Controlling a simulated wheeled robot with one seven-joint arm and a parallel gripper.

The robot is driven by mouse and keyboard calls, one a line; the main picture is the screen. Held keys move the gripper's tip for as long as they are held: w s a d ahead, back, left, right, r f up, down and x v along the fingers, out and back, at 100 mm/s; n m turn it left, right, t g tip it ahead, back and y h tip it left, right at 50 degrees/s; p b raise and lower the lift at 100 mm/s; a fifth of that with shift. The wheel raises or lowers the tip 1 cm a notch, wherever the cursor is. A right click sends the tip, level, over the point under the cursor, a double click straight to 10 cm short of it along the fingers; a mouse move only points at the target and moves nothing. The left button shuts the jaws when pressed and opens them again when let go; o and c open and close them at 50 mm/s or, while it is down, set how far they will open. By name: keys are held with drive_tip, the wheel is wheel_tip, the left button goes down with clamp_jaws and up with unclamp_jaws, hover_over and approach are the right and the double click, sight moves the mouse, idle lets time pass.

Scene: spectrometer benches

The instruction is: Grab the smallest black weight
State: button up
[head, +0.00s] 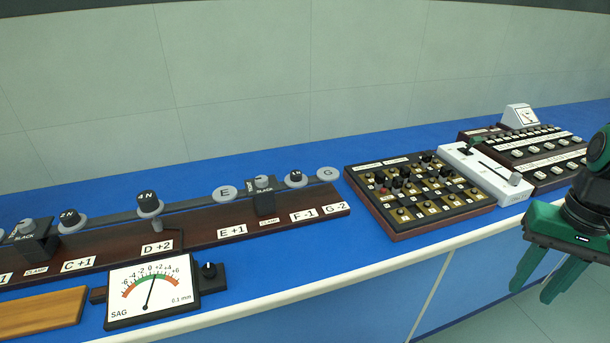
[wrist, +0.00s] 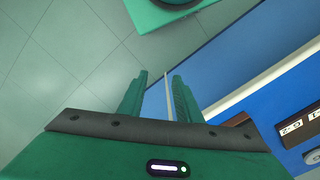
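Black weights with white N markings sit on grey discs along a rail on the blue bench. One (head: 68,215) is near C+1, and one (head: 148,199) is near D+2. A smaller-looking one (head: 295,175) is near F-1. The exact numbers are hard to read. My gripper (head: 532,293) is green, at the far right in the head view, past the bench's front edge and well away from the weights. In the wrist view its two fingers (wrist: 160,76) stand apart with nothing between them. No weight shows in the wrist view.
Black clamps (head: 264,202) stand on the rail between discs. A dial gauge marked SAG (head: 150,290) is in front. A dark box with several small plugs (head: 455,198), a white slider unit (head: 490,172) and a switch panel (head: 545,150) are at right. Blue bench shows in front of the rail.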

drive_tip(key=shift+o, duration=2)
drive_tip(key=shift+s+r, duration=0.15)
drive_tip(key=shift+s, duration=0.2)
drive_tip(key=m+t+y, duration=0.7)
drive_tip(key=m+y, duration=0.5)
drive_tip(key=m, duration=0.5)
approach(299, 173)
drive_tip(key=shift+x, duration=4.45)
